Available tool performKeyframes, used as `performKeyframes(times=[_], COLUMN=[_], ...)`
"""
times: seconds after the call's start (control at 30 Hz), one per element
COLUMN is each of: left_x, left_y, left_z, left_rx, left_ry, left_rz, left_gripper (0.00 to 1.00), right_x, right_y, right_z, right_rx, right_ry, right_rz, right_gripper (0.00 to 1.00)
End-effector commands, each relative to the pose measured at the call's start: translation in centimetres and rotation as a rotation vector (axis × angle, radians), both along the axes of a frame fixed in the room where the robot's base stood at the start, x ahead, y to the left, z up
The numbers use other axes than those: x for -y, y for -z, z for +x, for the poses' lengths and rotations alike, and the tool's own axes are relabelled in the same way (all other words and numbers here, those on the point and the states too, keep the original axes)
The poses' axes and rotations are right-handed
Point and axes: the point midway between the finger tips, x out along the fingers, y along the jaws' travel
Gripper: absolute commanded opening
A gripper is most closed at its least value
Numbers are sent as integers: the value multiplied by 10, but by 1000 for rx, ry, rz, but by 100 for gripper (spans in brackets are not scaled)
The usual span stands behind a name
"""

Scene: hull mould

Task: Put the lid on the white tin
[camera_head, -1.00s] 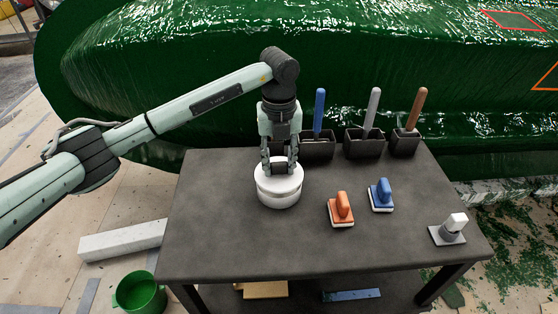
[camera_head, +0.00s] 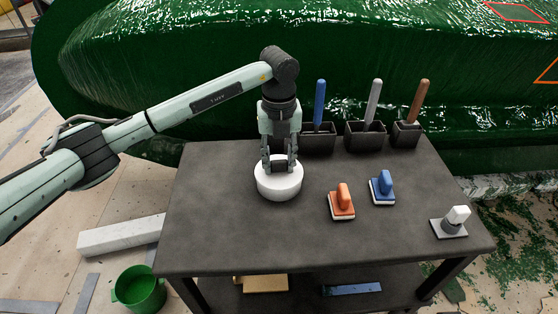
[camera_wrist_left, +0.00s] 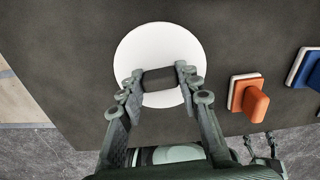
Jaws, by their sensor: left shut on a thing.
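The white tin (camera_head: 279,193) stands on the dark table, toward its left rear. The round white lid (camera_wrist_left: 134,50) is on top of it, and in the head view the two look like one low white cylinder with no gap that I can make out. In the left wrist view the lid hides the tin. My left gripper (camera_wrist_left: 160,78) points down over the lid, shut on its dark knob; it also shows in the head view (camera_head: 279,165). My right gripper (camera_wrist_left: 260,140) seems to show small at the lower right of the wrist view, too small to judge.
An orange-handled block (camera_head: 342,200) and a blue-handled one (camera_head: 382,187) are right of the tin. Dark holders (camera_head: 318,138) with upright handles line the back edge. A white-topped piece (camera_head: 455,220) is at the right corner. The table front (camera_head: 260,240) is clear.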

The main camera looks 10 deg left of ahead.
Motion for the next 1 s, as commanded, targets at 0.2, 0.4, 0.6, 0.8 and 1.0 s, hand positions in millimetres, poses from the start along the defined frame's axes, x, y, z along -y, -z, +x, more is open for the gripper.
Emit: performKeyframes(times=[0.2, 0.4, 0.6, 0.8, 1.0], left_x=[0, 0, 0, 0, 0], left_y=[1, 1, 1, 0, -24], left_z=[0, 0, 0, 0, 1], left_rx=[0, 0, 0, 0, 4], left_ry=[0, 0, 0, 0, 0], left_rz=[0, 0, 0, 0, -1], left_gripper=[5, 46, 58, 58, 58], right_x=[0, 0, 0, 0, 0], right_y=[0, 1, 1, 1, 1], right_z=[0, 0, 0, 1, 1], right_rx=[0, 0, 0, 2, 2], right_ry=[0, 0, 0, 0, 0], right_rz=[0, 0, 0, 0, 0], right_gripper=[54, 54, 54, 54, 54])
